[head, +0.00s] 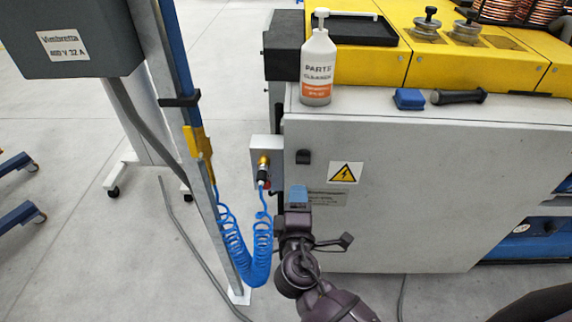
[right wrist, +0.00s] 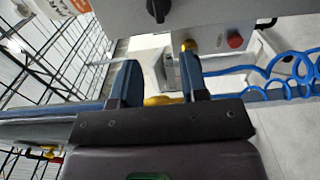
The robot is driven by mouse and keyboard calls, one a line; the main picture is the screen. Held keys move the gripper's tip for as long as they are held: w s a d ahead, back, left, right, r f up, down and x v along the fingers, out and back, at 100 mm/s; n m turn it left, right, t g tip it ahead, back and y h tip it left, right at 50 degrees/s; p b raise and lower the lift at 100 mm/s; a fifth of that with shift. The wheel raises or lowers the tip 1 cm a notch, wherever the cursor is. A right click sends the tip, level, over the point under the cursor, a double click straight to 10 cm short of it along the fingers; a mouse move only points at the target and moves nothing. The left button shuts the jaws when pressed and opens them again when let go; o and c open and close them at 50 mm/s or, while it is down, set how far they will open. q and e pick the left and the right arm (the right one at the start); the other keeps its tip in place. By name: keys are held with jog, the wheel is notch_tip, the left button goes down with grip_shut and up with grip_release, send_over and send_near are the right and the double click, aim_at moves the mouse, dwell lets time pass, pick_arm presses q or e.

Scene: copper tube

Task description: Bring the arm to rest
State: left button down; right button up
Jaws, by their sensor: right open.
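My right gripper (head: 298,196) is in the lower middle of the head view, in front of the grey cabinet's left part. In the right wrist view its two dark blue fingers (right wrist: 160,78) stand apart, with nothing held between them. A brass fitting (right wrist: 188,46) shows just beyond the right fingertip; I cannot tell whether they touch. In the head view a blue coiled hose (head: 235,255) hangs left of the gripper, its upper end at the fitting (head: 263,163) on a small grey box. My left gripper is not in view.
A grey post (head: 217,225) stands left of the hose. The grey cabinet (head: 420,190) is close on the right. On top are a white bottle (head: 317,68), a blue block (head: 409,98) and a black-handled tool (head: 458,96). Open floor (head: 120,265) lies to the left.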

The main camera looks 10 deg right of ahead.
jog(key=s+d+f+m+g+y, duration=0.4)
jog(key=s+d+f+m+g, duration=0.2)
jog(key=s+d+f+m, duration=0.8)
notch_tip(320, 180, down, 2)
jog(key=shift+s+d+f+y, duration=0.15)
jog(key=shift+s+d+y, duration=0.25)
jog(key=shift+s, duration=0.85)
